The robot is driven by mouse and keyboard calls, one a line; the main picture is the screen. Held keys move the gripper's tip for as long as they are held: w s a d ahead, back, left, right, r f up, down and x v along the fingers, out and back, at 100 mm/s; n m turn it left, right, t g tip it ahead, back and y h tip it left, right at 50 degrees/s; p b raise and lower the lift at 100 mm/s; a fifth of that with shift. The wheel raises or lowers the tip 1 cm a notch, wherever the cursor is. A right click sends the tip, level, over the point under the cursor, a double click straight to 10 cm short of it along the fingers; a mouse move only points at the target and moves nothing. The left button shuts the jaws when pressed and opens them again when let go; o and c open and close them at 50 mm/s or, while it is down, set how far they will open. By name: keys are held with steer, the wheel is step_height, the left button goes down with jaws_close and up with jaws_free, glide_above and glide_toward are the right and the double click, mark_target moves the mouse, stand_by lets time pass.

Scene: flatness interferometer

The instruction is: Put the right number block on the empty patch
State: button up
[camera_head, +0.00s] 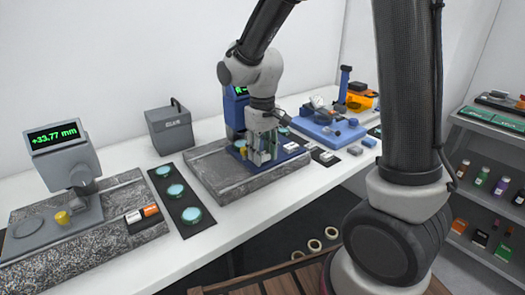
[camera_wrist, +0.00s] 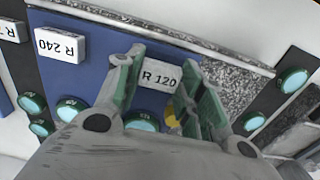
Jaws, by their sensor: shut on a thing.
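My gripper (camera_head: 262,147) is over the grey stone plate (camera_head: 215,181) in the head view. In the wrist view, its two green-padded fingers (camera_wrist: 166,88) are shut on a white number block (camera_wrist: 160,76) marked R 120. A second white block (camera_wrist: 61,44) marked R 240 stands to the left on a blue surface (camera_wrist: 90,75). A third white block (camera_wrist: 10,31) shows only partly at the left edge, its label cut off after R. I cannot tell if the held block touches the surface below. I cannot make out the empty patch.
A display stand (camera_head: 63,150) reading +33.77 mm is at left. A black strip (camera_head: 170,184) with round teal discs lies beside the stone plate. A grey box (camera_head: 170,130) stands behind. A blue fixture (camera_head: 327,123) is at right. The table's front edge (camera_head: 240,222) is clear.

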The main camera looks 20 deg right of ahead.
steer(key=shift+f, duration=0.35)
steer(key=o, duration=0.9)
steer(key=shift+o, duration=0.2)
step_height(320, 180, up, 12)
steer(key=s+d+r+m+t, duration=0.1)
steer(key=s+d+r+t, duration=0.1)
steer(key=s+d, duration=0.5)
steer(key=s+d+r+m+t, duration=0.2)
steer(key=s+d, duration=0.5)
steer(key=s, duration=0.5)
steer(key=shift+d+m, duration=0.3)
steer(key=shift+d, duration=0.1)
